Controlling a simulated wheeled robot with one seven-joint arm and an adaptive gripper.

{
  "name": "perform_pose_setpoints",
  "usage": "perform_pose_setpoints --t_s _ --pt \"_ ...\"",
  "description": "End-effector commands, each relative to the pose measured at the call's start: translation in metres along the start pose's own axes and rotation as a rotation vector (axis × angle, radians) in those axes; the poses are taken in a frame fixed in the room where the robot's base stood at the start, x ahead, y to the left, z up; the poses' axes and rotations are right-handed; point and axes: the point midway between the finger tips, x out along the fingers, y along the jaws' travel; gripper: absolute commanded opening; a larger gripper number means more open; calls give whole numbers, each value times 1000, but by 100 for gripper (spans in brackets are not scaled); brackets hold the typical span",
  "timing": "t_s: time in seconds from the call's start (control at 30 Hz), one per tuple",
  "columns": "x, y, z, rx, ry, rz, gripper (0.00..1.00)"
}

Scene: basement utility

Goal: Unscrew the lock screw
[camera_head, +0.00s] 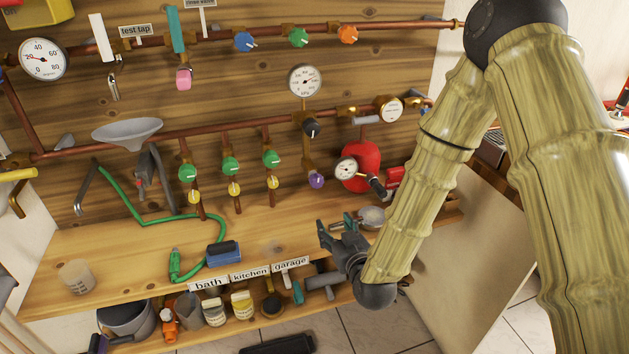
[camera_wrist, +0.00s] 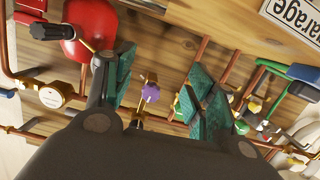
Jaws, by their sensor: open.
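My gripper (camera_head: 336,230) is open and empty, low over the front of the wooden bench at the right, in front of the pipe wall. In the wrist view its two teal-padded fingers (camera_wrist: 160,80) stand wide apart. A purple knob (camera_wrist: 150,92) shows between them, farther off on the copper pipework. The same purple knob (camera_head: 316,181) hangs at the foot of the pipe below a black knob (camera_head: 311,128) and a gauge (camera_head: 305,81) in the head view. I cannot make out which part is the lock screw.
A red tank (camera_head: 366,160) with a gauge (camera_head: 346,171) stands behind my gripper. Green knobs (camera_head: 229,165) line the pipes to the left. A blue brush (camera_head: 224,253) and green hose (camera_head: 135,205) lie on the bench. The shelf below holds several containers (camera_head: 214,309).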

Motion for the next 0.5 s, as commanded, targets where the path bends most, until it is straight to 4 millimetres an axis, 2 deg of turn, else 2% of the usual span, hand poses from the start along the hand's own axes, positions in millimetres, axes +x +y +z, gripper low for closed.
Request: perform_pose_setpoints --t_s 0.03,0.1,0.2,0.37,0.5 --pt "7 -2 -24 -12 64 3 56" --pt "12 -5 -48 -26 127 5 56" --pt "16 -8 -69 -37 179 7 56" --pt "26 -9 -78 -42 197 8 56" --pt "44 -9 -81 -41 195 8 56"
